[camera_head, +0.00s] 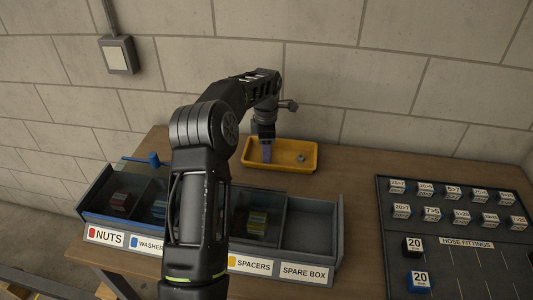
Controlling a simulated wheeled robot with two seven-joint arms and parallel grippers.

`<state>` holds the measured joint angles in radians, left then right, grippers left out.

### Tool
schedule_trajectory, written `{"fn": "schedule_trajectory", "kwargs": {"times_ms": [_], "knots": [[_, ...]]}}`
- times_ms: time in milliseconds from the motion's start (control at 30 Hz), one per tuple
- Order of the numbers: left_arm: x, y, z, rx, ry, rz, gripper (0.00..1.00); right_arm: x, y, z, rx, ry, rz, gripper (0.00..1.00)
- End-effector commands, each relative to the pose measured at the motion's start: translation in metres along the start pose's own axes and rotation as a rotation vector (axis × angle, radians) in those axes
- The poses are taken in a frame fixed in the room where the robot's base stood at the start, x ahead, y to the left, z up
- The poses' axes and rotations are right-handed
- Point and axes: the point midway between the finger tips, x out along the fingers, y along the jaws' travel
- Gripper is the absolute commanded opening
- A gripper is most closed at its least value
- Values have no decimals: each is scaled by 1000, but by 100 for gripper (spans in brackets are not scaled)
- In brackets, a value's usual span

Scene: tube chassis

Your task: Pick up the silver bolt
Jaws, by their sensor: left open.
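A small silver-grey piece, which looks like the silver bolt (301,158), lies in the yellow tray (308,166) at the back of the table. It is too small to make out its exact shape. My left gripper (266,152) points down at the left part of the tray, to the left of the silver piece and apart from it in the picture. The left gripper is open, though its fingers look small and close together here. I cannot tell whether its tips touch the tray floor. My right gripper is not in view.
A sectioned bin labelled nuts, washers, spacers and spare box (310,213) stands in front of the tray, partly hidden by my left arm. The spare box section looks empty. A dark hose fittings board (466,262) with several labelled blocks lies at right. A wall rises behind the table.

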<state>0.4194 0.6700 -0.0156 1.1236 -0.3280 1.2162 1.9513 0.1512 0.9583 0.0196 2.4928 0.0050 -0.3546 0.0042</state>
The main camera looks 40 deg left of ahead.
Motion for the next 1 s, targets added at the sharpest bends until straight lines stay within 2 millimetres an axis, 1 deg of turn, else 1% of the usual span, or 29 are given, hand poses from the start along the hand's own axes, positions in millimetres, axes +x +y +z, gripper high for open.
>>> {"fn": "schedule_trajectory", "kwargs": {"times_ms": [567,1000], "knots": [[0,0,0,1,0,1,48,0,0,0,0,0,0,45],[0,0,0,1,0,1,12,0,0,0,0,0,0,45]]}}
